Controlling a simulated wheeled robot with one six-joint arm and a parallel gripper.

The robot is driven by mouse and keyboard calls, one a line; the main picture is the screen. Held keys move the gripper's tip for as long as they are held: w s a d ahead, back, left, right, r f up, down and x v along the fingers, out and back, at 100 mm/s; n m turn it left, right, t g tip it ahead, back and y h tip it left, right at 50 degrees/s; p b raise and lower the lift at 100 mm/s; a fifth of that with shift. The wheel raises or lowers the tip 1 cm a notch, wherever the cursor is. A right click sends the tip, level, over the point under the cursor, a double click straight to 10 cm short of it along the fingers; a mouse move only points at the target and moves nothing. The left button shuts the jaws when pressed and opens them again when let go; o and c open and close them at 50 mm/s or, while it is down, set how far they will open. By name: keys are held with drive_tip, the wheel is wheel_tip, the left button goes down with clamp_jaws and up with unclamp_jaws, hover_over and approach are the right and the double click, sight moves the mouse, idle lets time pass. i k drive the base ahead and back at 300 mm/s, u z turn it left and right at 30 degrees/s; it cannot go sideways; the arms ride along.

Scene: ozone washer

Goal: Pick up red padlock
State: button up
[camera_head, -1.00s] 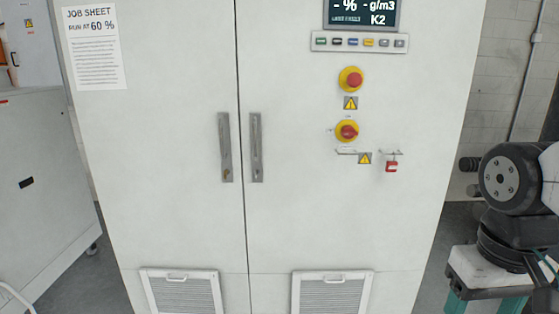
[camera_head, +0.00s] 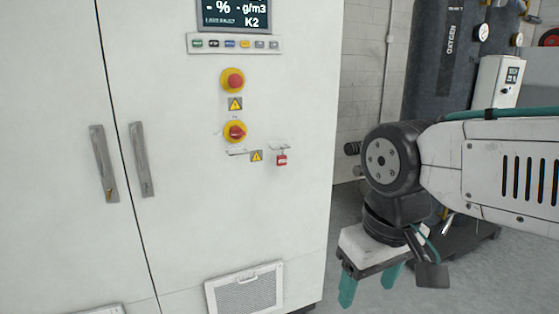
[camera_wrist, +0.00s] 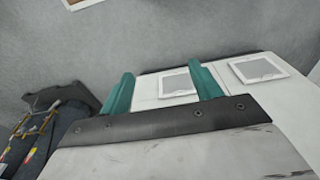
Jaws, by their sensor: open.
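The small red padlock (camera_head: 281,160) hangs from a short bracket on the front of the white cabinet (camera_head: 180,210), right of the lower red and yellow switch (camera_head: 235,132). My gripper (camera_head: 368,284) is lower and to the right of the padlock, clear of the cabinet, with its teal fingers pointing down. The fingers are apart and nothing is between them. In the wrist view my gripper (camera_wrist: 163,84) also shows spread fingers, with the floor and the cabinet's vent panels beyond. The padlock is not visible in the wrist view.
A red emergency button (camera_head: 233,81) and a display (camera_head: 235,14) are above the switch. Door handles (camera_head: 141,160) stand out at the left. A dark oxygen cylinder (camera_head: 447,60) stands behind my arm. Open floor (camera_head: 345,215) lies right of the cabinet.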

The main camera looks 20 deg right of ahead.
sight(281, 160)
drive_tip(key=u, duration=1.3)
drive_tip(key=i, duration=1.65)
drive_tip(key=z, duration=3.05)
